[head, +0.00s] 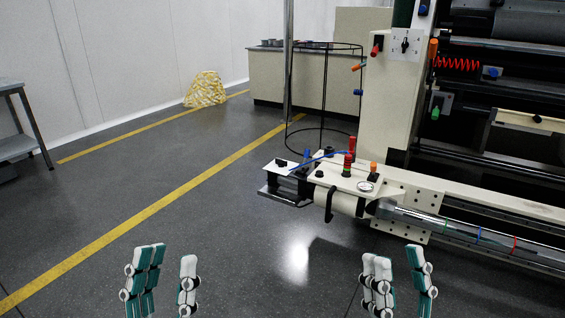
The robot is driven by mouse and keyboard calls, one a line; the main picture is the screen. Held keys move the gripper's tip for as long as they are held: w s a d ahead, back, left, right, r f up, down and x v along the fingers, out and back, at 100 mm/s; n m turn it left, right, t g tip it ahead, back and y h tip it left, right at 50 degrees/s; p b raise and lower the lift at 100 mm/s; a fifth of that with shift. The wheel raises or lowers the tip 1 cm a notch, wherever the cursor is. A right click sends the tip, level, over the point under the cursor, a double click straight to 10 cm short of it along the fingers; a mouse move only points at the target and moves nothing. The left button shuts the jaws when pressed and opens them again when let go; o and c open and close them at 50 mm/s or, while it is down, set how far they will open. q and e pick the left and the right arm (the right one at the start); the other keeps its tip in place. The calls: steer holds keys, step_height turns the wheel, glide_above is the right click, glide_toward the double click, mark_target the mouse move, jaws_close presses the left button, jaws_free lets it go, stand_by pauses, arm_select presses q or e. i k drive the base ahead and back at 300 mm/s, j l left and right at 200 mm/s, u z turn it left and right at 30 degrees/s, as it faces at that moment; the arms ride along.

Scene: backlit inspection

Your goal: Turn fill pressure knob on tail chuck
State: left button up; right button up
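The tail chuck (341,203) is a cream, rounded unit at the right of centre in the head view, at the end of a long shaft (470,234). Its top plate carries a red knob stack (348,168), an orange-topped knob (373,172), a small black knob (319,174) and a round gauge (365,187). I cannot read any labels, so which one is the fill pressure knob is unclear. My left gripper (171,254) is open and empty at the bottom left, well apart from the chuck. My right gripper (394,258) is open and empty, lower in the picture than the chuck.
A large cream and black machine (480,120) fills the right side. A wire ring stand (325,95) and metal pole (288,60) stand behind the chuck. A grey table (20,120) is at far left. A yellow-white bag (205,90) lies behind. Dark floor is clear at left.

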mark_target(281, 164)
steer(key=i+l, duration=0.25)
steer(key=i, duration=0.25)
steer(key=i+l+z, duration=0.1)
steer(key=i, duration=0.4)
steer(key=i+l, duration=0.3)
steer(key=i, duration=0.2)
steer(key=i+l+z, duration=0.1)
steer(key=i, duration=0.4)
steer(key=i+l, duration=0.25)
steer(key=i, duration=0.25)
